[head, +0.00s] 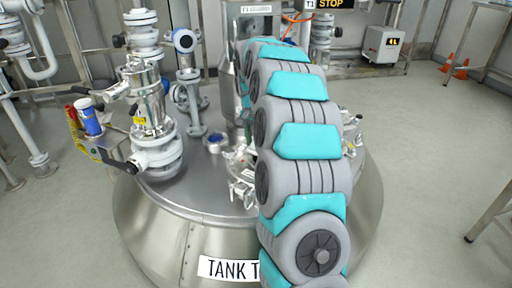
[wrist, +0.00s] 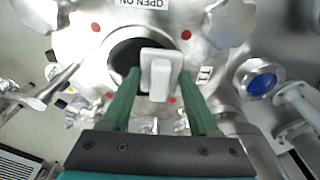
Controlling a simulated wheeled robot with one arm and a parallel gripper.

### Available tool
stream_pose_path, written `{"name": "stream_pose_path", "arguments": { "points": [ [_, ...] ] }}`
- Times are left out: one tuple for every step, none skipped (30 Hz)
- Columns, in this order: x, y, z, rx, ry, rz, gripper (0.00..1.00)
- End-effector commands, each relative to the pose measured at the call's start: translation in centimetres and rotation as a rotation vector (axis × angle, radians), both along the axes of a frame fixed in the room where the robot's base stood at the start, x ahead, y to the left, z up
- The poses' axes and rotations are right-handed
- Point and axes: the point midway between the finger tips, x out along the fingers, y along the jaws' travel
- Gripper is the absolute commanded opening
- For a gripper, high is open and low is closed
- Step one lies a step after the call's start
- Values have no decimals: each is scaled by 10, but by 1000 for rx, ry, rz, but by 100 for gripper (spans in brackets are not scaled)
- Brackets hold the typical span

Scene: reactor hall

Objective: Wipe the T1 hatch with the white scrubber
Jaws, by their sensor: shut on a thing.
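In the wrist view my gripper (wrist: 160,75) has two green fingers and is shut on the white scrubber (wrist: 157,62), a pale block with a narrower grip. Behind the scrubber is the T1 hatch (wrist: 205,58), a shiny metal round with red dots around a dark circular centre. Whether the scrubber touches the hatch cannot be told. In the head view my arm covers the gripper, the scrubber and most of the hatch area on top of the tank (head: 205,190).
Silver knobs (wrist: 230,22) stand around the hatch. A blue-topped port (wrist: 262,80) is at its right; a blue-capped fitting (head: 215,140) also shows on the tank. Tall valve piping (head: 150,110) rises at the tank's left. Open floor (head: 430,150) lies to the right.

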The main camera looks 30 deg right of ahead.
Motion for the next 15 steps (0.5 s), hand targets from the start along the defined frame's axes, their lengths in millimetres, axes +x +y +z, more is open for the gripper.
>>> {"name": "stream_pose_path", "arguments": {
  "points": [
    [-1, 0, 6, 0, -1, 0, 9],
    [-1, -1, 9, -1, -1, 0, 9],
    [-2, -1, 12, 0, 0, 0, 9],
    [-3, -1, 15, 0, -1, 1, 9],
    [-3, -1, 17, 0, -1, 1, 9],
    [-4, -2, 21, 0, -1, 1, 9],
    [-4, -2, 24, 0, -2, 2, 9],
    [-5, -2, 26, -1, -3, 2, 9],
    [-5, -2, 30, 0, -3, 3, 9],
    [-6, -2, 33, 0, -3, 3, 9],
    [-6, -2, 36, 0, -3, 4, 9],
    [-7, -3, 39, -1, -2, 4, 9],
    [-8, -3, 42, 0, -2, 4, 9],
    [-9, -3, 44, 0, -2, 4, 9],
    [-9, -3, 46, 0, -2, 4, 9]
  ]
}}
